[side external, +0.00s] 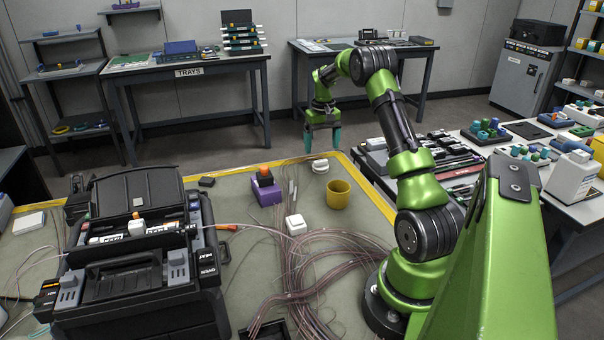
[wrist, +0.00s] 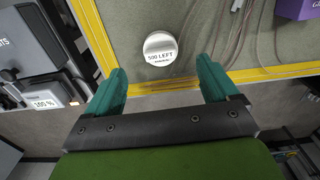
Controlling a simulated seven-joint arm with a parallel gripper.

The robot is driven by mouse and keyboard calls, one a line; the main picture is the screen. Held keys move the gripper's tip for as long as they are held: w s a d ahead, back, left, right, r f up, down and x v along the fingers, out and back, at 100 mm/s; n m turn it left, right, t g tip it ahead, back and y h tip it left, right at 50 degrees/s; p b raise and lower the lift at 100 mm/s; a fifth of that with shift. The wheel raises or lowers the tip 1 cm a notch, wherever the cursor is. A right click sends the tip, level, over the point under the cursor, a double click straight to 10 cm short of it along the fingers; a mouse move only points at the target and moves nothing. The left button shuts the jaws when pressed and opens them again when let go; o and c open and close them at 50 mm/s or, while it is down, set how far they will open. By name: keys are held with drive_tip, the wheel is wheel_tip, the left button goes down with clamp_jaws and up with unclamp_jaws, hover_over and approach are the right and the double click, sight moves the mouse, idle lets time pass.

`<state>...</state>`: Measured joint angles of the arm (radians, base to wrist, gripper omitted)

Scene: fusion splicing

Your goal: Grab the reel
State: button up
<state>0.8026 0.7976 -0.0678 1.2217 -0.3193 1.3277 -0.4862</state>
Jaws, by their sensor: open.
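The reel (wrist: 160,48) is a small white round piece with "500 LEFT" on its top. It lies flat on the grey-green mat just inside the yellow border. In the side external view it is the white disc (side external: 320,166) near the bench's far edge. My gripper (side external: 322,147) has two teal fingers pointing down, above and behind the reel, apart from it. In the wrist view my gripper (wrist: 161,68) is open and empty, and the reel shows ahead, roughly centred between the fingertips.
A yellow cup (side external: 339,195) stands close to the reel. A purple block (side external: 266,191), a white box (side external: 296,225) and loose brown cables (side external: 330,250) lie nearby. The black splicer case (side external: 145,250) fills the left. A black rack of parts (side external: 440,160) stands right of the mat.

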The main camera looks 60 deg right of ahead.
sight(321, 161)
drive_tip(key=shift+w+d+f, duration=0.1)
drive_tip(key=shift+f, duration=1.7)
drive_tip(key=shift+w+d+f, duration=0.1)
drive_tip(key=shift+f, duration=1.65)
drive_tip(key=c, duration=1.2)
drive_tip(key=shift+o, duration=0.2)
drive_tip(key=shift+r, duration=0.1)
